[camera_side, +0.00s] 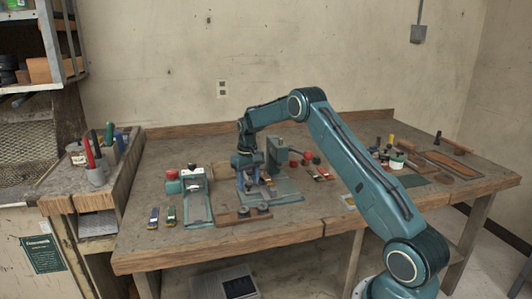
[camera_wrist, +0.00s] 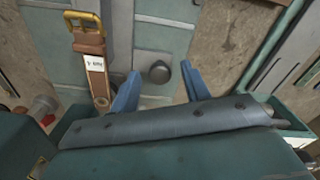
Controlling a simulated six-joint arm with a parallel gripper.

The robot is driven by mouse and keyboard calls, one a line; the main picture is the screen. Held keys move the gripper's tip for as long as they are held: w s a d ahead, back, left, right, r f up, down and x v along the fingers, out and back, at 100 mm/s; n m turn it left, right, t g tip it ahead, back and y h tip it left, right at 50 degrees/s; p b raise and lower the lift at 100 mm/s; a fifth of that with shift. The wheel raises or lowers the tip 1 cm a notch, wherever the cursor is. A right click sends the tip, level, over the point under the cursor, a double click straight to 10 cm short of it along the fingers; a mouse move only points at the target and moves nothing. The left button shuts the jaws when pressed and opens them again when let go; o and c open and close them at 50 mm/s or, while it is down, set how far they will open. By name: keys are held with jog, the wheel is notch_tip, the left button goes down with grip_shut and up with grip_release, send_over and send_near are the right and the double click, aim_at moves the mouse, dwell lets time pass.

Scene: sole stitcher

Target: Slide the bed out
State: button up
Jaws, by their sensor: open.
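The sole stitcher (camera_side: 277,155) is a green machine on a flat green base plate (camera_side: 287,197) at the middle of the bench. My gripper (camera_side: 246,187) points down in front of it, low over the plate. In the wrist view my gripper (camera_wrist: 160,88) is open, with one blue finger on each side of a dark round knob (camera_wrist: 159,72). The knob stands on a grey-green flat surface (camera_wrist: 160,35), which looks like the bed. The fingers appear apart from the knob; their height over it is hard to tell. The bed's edges are partly hidden by my gripper.
A brown strap with a brass buckle and white tag (camera_wrist: 90,55) lies left of the fingers. A brown board (camera_side: 232,217) lies in front. Tools and leather pieces (camera_side: 450,165) lie at right.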

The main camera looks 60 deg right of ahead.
grip_shut()
jog(key=shift+w+a, duration=2)
jog(key=shift+w, duration=0.05)
grip_release()
notch_tip(320, 180, up, 14)
